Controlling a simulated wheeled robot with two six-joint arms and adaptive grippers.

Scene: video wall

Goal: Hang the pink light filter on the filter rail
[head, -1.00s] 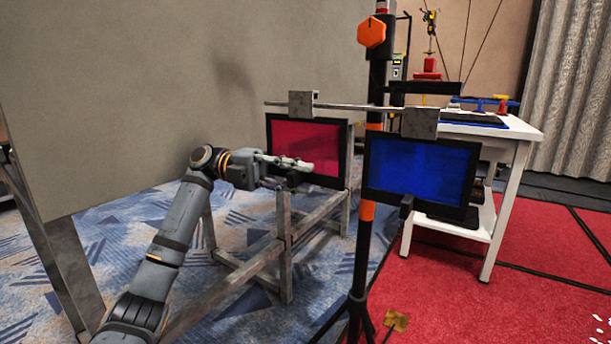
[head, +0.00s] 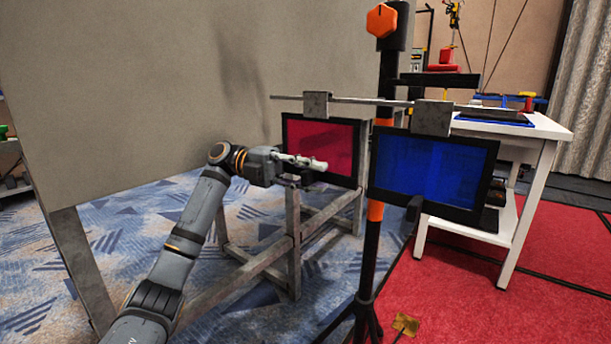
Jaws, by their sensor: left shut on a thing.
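The pink light filter (head: 335,137) is a dark-framed pink panel with a grey hook block (head: 316,105) on top. It hangs upright at the left part of the thin filter rail (head: 374,101), with its block overlapping the rail. I cannot tell whether the rail bears its weight. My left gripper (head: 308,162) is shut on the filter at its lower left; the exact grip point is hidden. A blue filter (head: 430,168) hangs on the rail to the right by its own grey block (head: 432,118). My right gripper is not in view.
A black stand (head: 366,265) with orange parts rises by the rail. A large grey panel (head: 170,95) on a grey frame (head: 294,262) stands behind my left arm. A white table (head: 545,133) is at the right.

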